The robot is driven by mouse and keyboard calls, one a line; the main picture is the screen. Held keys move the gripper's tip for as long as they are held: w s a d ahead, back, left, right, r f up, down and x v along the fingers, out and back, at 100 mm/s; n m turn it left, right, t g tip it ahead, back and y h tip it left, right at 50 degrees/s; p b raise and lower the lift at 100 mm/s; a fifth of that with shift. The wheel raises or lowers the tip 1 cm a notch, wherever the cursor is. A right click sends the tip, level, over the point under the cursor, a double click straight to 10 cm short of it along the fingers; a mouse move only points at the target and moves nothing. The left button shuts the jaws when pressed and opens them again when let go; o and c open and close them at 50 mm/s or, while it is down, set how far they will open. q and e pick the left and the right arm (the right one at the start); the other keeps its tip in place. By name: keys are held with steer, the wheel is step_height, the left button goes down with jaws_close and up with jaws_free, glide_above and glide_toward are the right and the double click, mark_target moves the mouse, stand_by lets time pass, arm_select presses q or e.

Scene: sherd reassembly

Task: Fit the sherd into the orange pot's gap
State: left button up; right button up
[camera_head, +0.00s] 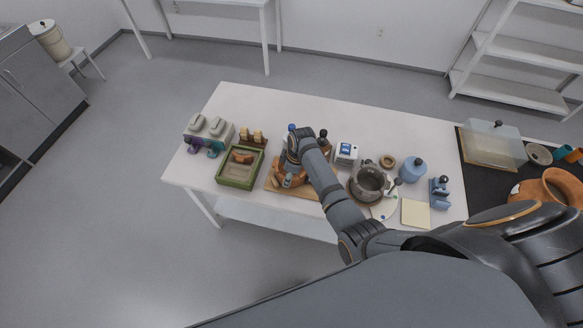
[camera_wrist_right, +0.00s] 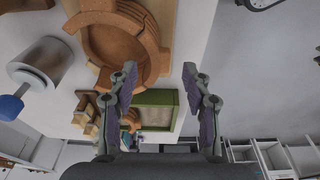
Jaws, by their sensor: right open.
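The orange pot (camera_head: 277,179) stands on a wooden board on the table, partly hidden by my right arm. In the right wrist view the pot (camera_wrist_right: 118,42) shows its open round mouth and stepped, broken-looking rim edges at upper left. An orange sherd (camera_head: 243,157) lies in the green-rimmed tray (camera_head: 238,184) left of the pot. In the wrist view the sherd (camera_wrist_right: 131,118) shows partly behind a finger. My right gripper (camera_wrist_right: 160,72) is open with nothing between its fingers, over the pot's side; one finger overlaps the rim in view, contact unclear. My left gripper is out of view.
A grey pot (camera_head: 369,181), a blue jar (camera_head: 412,169) and a small white device (camera_head: 346,152) stand right of my arm. Wooden blocks (camera_head: 253,137) and a grey holder (camera_head: 208,130) stand behind the tray. Another orange vessel (camera_head: 562,183) stands on the dark surface at far right.

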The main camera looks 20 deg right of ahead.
step_height(320, 180, up, 8)
steer(key=s+d, duration=0.1)
steer(key=shift+d+r, duration=0.15)
stand_by(0.6)
